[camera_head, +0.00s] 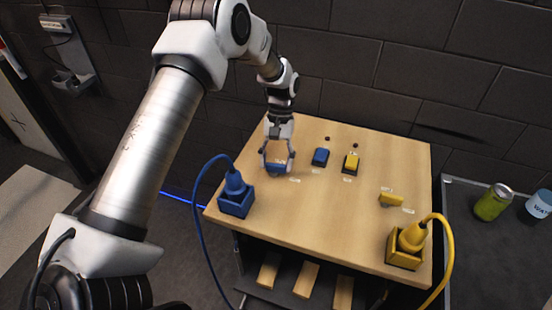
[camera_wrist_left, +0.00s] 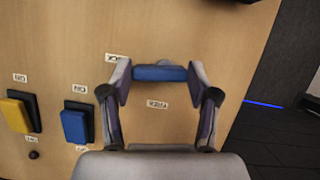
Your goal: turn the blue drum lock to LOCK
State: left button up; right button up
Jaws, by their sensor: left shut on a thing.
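The blue drum lock (camera_head: 276,169) is on the wooden panel's left part, and its blue bar also shows in the left wrist view (camera_wrist_left: 160,73). My left gripper (camera_head: 277,160) reaches down over it, with a fingertip at each end of the bar. In the left wrist view the gripper (camera_wrist_left: 160,78) is shut on the bar, which lies level across the picture. One small white label (camera_wrist_left: 115,57) is beyond the bar to the left, and another (camera_wrist_left: 158,104) is on the near side. Their lettering is too small to read surely. My right gripper is out of view.
A blue rocker switch (camera_head: 320,157) and a yellow one (camera_head: 351,163) stand to the right. A yellow handle (camera_head: 391,199) is farther right. A blue plug in its socket (camera_head: 236,203) and a yellow one (camera_head: 405,247) with loose cables flank the panel (camera_head: 310,225). Its middle front is clear.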

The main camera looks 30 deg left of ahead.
pick_arm(q)
jog(key=shift+m+y, duration=0.3)
jog(key=shift+m, duration=0.5)
jog(key=o, duration=1.1)
jog(key=shift+o, duration=0.2)
jog(key=v, duration=1.2)
jog(key=shift+w, duration=0.15)
jog(key=shift+d+f, duration=0.1)
jog(key=shift+d, duration=0.05)
